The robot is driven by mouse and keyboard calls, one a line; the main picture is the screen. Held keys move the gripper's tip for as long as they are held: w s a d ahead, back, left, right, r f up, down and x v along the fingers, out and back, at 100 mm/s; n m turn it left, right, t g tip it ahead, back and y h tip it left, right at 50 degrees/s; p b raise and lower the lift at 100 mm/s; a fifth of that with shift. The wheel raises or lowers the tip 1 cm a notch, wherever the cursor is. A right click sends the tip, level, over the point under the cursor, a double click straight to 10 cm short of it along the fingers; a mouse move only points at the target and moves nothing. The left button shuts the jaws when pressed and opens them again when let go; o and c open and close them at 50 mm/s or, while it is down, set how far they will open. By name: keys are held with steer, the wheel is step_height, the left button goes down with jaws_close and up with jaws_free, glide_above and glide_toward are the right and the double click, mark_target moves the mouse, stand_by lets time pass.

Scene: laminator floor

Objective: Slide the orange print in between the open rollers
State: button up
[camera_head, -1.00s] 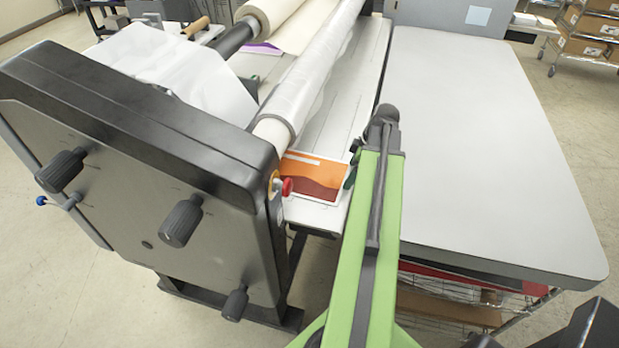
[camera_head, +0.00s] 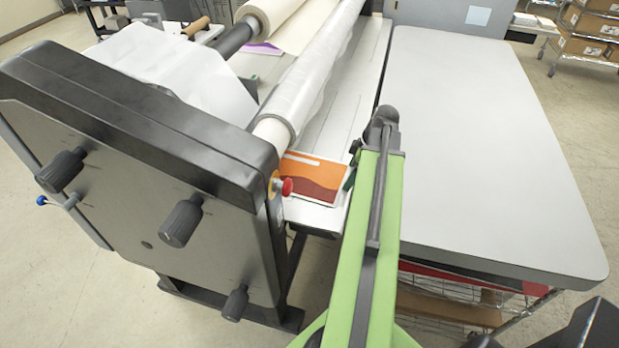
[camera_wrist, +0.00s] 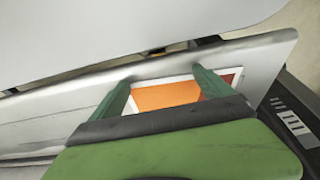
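The orange print (camera_head: 312,172), with a dark red lower band and a white border, lies flat on the laminator's grey feed table (camera_head: 345,85). It is at the near end, beside the film-covered roller (camera_head: 290,100); its left edge is close to or under that roller, and I cannot tell whether it is in the gap. My gripper (camera_head: 351,168) is at the print's right edge, partly hidden by my green arm. In the wrist view, the two green fingers of my gripper (camera_wrist: 163,76) are spread, with the orange print (camera_wrist: 166,95) showing between them. I cannot tell if they touch it.
The laminator's side housing (camera_head: 130,150) with black knobs stands left of the print, and a red button (camera_head: 286,186) sits close to its corner. A wide grey table (camera_head: 490,130) is right of my arm, across a narrow gap. Its top is clear.

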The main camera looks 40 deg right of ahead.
mark_target(339, 176)
steer(key=shift+w+a, duration=0.6)
steer(key=shift+w, duration=0.35)
steer(key=shift+w+a, duration=0.55)
steer(key=shift+w, duration=0.35)
stand_by(0.4)
steer(key=shift+s+d, duration=0.35)
steer(key=shift+s, duration=0.15)
stand_by(0.5)
steer(key=p+v, duration=0.6)
steer(key=shift+s+r, duration=0.15)
steer(key=shift+r, duration=0.1)
steer(key=shift+f, duration=0.1)
stand_by(0.5)
